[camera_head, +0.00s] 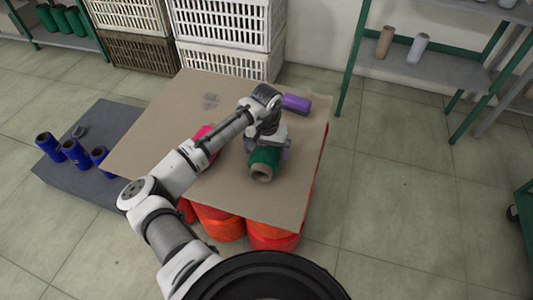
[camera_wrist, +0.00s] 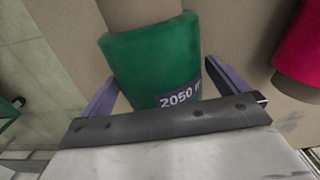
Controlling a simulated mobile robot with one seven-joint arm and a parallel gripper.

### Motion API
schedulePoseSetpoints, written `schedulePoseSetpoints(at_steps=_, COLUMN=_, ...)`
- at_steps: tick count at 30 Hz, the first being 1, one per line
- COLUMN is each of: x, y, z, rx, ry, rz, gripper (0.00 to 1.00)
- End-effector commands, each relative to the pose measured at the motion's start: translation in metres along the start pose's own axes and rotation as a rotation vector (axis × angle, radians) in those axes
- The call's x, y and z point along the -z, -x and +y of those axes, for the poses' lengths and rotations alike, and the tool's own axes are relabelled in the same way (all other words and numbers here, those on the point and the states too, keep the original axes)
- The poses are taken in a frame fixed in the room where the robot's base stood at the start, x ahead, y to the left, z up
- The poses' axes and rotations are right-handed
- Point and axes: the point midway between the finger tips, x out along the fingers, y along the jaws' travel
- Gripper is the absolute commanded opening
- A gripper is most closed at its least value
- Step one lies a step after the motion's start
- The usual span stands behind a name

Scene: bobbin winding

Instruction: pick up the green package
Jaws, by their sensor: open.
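The green package (camera_head: 264,160) is a green bobbin on a tan core, lying on its side on the brown cardboard sheet (camera_head: 150,130). Its open core end faces the near side. My gripper (camera_head: 268,146) is over it from above, with the arm reaching in from the lower left. In the wrist view the green package (camera_wrist: 155,62) lies between the two purple-grey fingers of my gripper (camera_wrist: 172,92), one on each side. The fingers are open, and a label reading "2050" shows near the palm. Whether the fingers touch it I cannot tell.
A purple bobbin (camera_head: 297,103) lies behind on the cardboard. A red one (camera_head: 205,132), partly hidden by my arm, lies to the left; it also shows in the wrist view (camera_wrist: 300,50). Orange-red bobbins (camera_head: 222,225) sit under the sheet.

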Motion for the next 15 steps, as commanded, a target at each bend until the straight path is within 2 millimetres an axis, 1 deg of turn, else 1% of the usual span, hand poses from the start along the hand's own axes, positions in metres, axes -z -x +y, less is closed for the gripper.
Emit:
schedulePoseSetpoints(at_steps=1, x=0.000, y=-0.008, z=-0.001, rx=0.002, ry=0.000, rz=-0.002, gripper=1.00)
schedulePoseSetpoints(at_steps=5, x=0.000, y=-0.021, z=0.000, rx=0.001, ry=0.000, rz=-0.001, gripper=1.00)
schedulePoseSetpoints(at_steps=13, x=0.000, y=-0.023, z=0.000, rx=0.000, ry=0.000, rz=0.000, gripper=1.00)
schedulePoseSetpoints(at_steps=15, x=0.000, y=-0.023, z=0.000, rx=0.000, ry=0.000, rz=0.000, gripper=0.91)
